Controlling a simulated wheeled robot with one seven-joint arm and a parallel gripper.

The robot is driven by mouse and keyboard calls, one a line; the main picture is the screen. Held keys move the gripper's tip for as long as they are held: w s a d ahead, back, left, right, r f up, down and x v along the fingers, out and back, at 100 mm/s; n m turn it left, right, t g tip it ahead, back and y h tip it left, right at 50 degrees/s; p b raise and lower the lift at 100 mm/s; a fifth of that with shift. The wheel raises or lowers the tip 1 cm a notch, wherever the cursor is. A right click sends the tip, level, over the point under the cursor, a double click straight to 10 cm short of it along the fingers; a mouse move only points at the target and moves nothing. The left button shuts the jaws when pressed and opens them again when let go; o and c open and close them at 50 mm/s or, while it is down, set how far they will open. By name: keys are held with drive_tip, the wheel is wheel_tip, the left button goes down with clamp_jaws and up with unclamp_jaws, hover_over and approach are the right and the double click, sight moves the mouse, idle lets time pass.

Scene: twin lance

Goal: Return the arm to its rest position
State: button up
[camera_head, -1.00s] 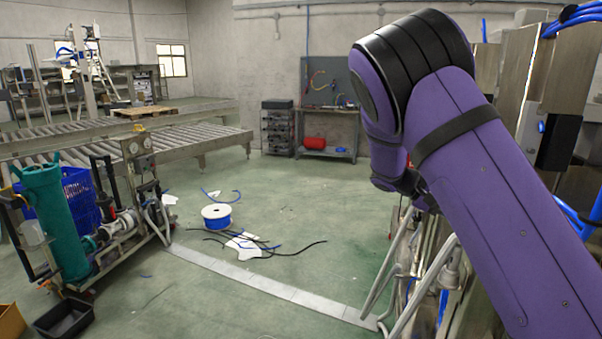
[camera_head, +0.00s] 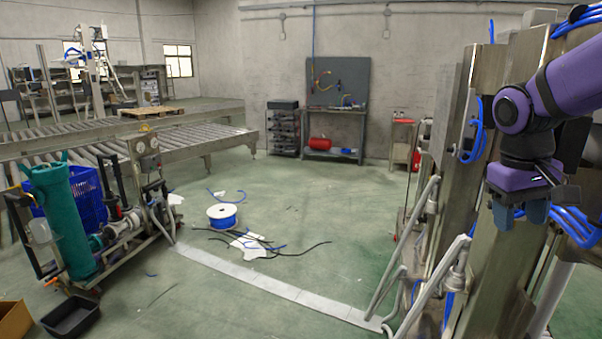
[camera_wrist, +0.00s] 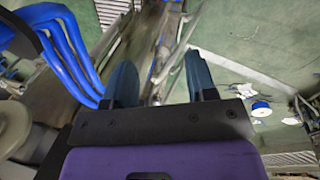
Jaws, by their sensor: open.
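My purple arm (camera_head: 583,72) reaches in from the upper right in the head view. My gripper (camera_head: 519,213) hangs at its end, pointing down, in front of the metal machine frame (camera_head: 487,253) on the right. In the wrist view my gripper (camera_wrist: 162,85) shows two blue-grey fingers spread apart with nothing between them. Part of the gripper's wrist overlaps the machine and its blue hoses in the head view, and I cannot tell the exact gap to them.
Blue hoses (camera_head: 474,135) hang on the machine close to my gripper. Bent metal tubes (camera_head: 428,270) stand at its foot. A cable spool (camera_head: 222,216) and loose cables lie on the open green floor. A roller conveyor (camera_head: 190,142) and a teal cylinder (camera_head: 62,222) are at left.

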drive_tip(key=s+a+r+t+y, duration=0.1)
drive_tip(key=s+a+r+t, duration=0.1)
drive_tip(key=s, duration=0.5)
drive_tip(key=s+a+r+t+y, duration=0.1)
drive_tip(key=s+a+r+t, duration=0.1)
drive_tip(key=s, duration=0.5)
drive_tip(key=shift+a+t, duration=0.8)
drive_tip(key=shift+a, duration=0.25)
